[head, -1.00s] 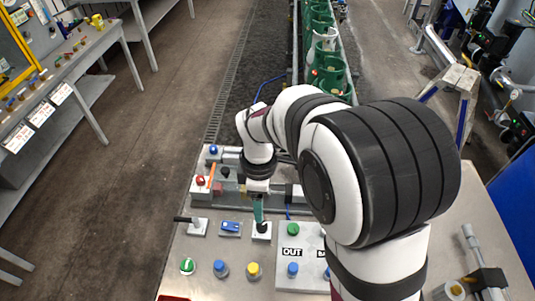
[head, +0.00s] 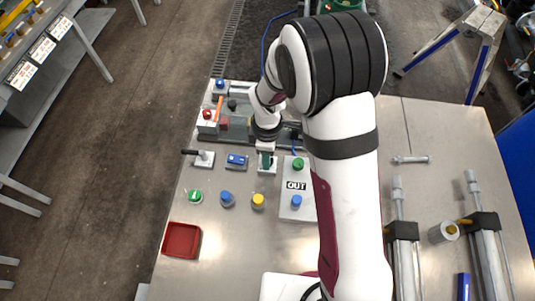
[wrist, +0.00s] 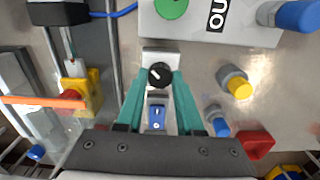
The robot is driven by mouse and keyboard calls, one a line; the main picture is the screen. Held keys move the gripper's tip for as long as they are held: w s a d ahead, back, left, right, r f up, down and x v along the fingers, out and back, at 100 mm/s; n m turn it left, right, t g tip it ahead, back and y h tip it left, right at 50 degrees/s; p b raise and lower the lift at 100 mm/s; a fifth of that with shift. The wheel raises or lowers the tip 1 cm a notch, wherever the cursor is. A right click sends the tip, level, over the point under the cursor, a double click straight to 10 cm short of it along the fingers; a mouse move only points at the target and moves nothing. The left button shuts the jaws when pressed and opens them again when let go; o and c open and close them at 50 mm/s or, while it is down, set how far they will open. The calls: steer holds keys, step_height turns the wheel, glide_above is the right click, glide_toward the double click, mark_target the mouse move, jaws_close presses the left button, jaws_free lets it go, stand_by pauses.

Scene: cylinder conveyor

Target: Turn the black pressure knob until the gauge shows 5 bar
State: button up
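The black knob (wrist: 160,75) sits on a small pale plate (wrist: 152,58) in the wrist view, with a white mark across its face running from upper left to lower right. The teal fingertips of my gripper (wrist: 161,73) are on either side of it, and I see no clear gap between them and the knob. In the head view my gripper (head: 267,158) points down over the plate (head: 266,169) and mostly hides the knob. I cannot make out a pressure gauge or its reading in either view.
A blue switch (head: 237,160) and a black-handled lever (head: 203,159) are left of the knob. A box marked OUT (head: 310,210) is at its right. Green, blue and yellow knobs (head: 258,201) stand nearer, beside a red tray (head: 181,241).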

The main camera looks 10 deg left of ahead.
jaws_close()
steer(key=shift+m, duration=0.3)
steer(key=m, duration=0.7)
steer(key=shift+m, duration=0.3)
steer(key=m, duration=0.3)
steer(key=shift+m, duration=2.1)
